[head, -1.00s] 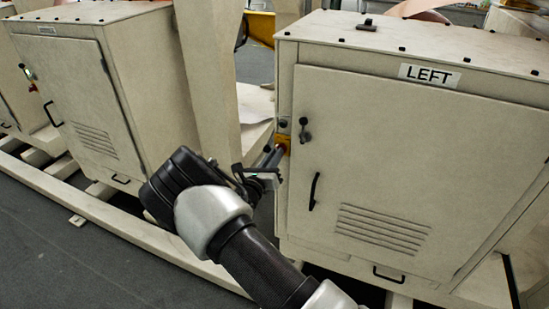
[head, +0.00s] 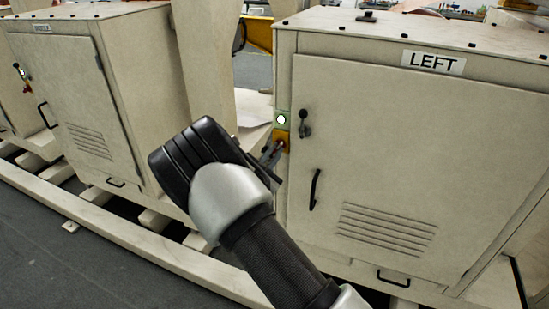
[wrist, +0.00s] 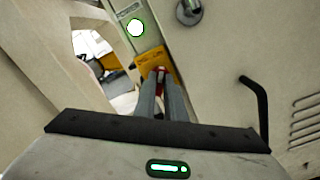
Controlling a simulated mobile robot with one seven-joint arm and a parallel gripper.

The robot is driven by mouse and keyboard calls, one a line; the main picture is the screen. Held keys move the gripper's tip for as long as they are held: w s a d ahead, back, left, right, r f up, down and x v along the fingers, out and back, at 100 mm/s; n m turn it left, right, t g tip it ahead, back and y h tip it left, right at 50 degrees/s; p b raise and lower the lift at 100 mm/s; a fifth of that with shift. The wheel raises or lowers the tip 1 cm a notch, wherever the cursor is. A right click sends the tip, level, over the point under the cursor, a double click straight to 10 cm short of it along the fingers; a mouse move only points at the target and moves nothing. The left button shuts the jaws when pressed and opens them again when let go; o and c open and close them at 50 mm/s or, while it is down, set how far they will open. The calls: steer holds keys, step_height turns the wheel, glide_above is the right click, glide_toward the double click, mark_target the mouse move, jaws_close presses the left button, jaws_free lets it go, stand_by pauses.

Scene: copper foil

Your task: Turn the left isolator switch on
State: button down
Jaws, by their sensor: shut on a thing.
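The left isolator switch has a yellow plate (head: 282,137) on the front left edge of the cabinet labelled LEFT (head: 433,62). The plate also shows in the wrist view (wrist: 150,62), with a small red handle (wrist: 161,73) on it. My gripper (wrist: 161,82) is shut on the red handle, one grey finger on each side. In the head view my gripper (head: 276,149) reaches the plate from the lower left, and my wrist hides part of the fingers. A round lamp (head: 281,119) above the plate glows white. The handle's exact angle is hard to tell.
A round door lock (head: 305,124) and a black door handle (head: 315,189) are just right of the switch. A similar cabinet (head: 85,100) stands at the left. Pale beams (head: 130,240) run along the floor below. A gap separates the cabinets.

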steer(key=shift+f+m+b, duration=0.2)
steer(key=shift+m+b, duration=0.65)
steer(key=shift+m, duration=0.25)
steer(key=c, duration=1.8)
jaws_free()
steer(key=shift+r, duration=0.1)
steer(key=shift+s, duration=0.1)
steer(key=v, duration=1.7)
steer(key=shift+s+a+p, duration=0.1)
steer(key=shift+s+p, duration=0.05)
steer(key=shift+p, duration=0.25)
